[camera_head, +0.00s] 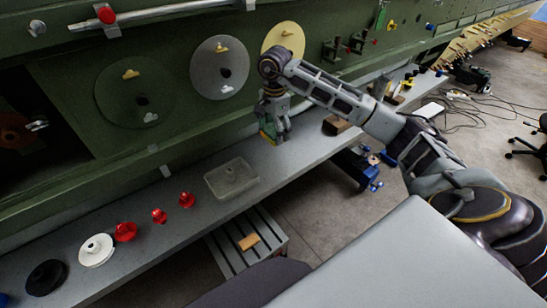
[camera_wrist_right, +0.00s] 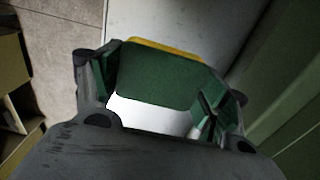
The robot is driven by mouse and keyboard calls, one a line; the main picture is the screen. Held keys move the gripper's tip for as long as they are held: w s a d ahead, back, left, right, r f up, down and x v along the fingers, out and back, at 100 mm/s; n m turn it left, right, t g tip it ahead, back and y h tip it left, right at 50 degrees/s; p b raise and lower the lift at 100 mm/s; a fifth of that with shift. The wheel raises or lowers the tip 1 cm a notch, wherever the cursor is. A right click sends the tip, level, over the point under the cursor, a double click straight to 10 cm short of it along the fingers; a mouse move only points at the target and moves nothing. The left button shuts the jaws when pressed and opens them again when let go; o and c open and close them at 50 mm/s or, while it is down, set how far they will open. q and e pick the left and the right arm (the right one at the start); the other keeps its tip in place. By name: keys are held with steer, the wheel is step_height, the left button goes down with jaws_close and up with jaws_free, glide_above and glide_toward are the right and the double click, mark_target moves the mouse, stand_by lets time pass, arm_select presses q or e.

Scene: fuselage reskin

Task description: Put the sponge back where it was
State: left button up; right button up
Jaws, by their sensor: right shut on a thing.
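The sponge (camera_wrist_right: 158,75), green with a yellow layer, is between the fingers of my right gripper (camera_wrist_right: 160,95) in the right wrist view. The gripper is shut on it. In the head view my right gripper (camera_head: 274,128) reaches over the grey shelf (camera_head: 300,141) along the green fuselage wall, with a small part of the sponge (camera_head: 268,130) showing at the fingers. I cannot tell whether the sponge touches the shelf. My left gripper is not in view.
A shallow translucent tray (camera_head: 231,179) stands on the shelf left of the gripper. Red knobs (camera_head: 159,215), a white disc (camera_head: 96,250) and a black disc (camera_head: 46,277) lie farther left. A brown block (camera_head: 337,125) is to the right. Round discs (camera_head: 219,67) hang on the wall.

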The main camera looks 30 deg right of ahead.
steer(key=shift+f, duration=0.1)
steer(key=p, duration=0.1)
glide_above(274, 158)
steer(key=shift+f, duration=3.05)
steer(key=shift+f, duration=0.15)
steer(key=shift+f+p, duration=0.4)
steer(key=shift+f, duration=1.35)
steer(key=o, duration=0.9)
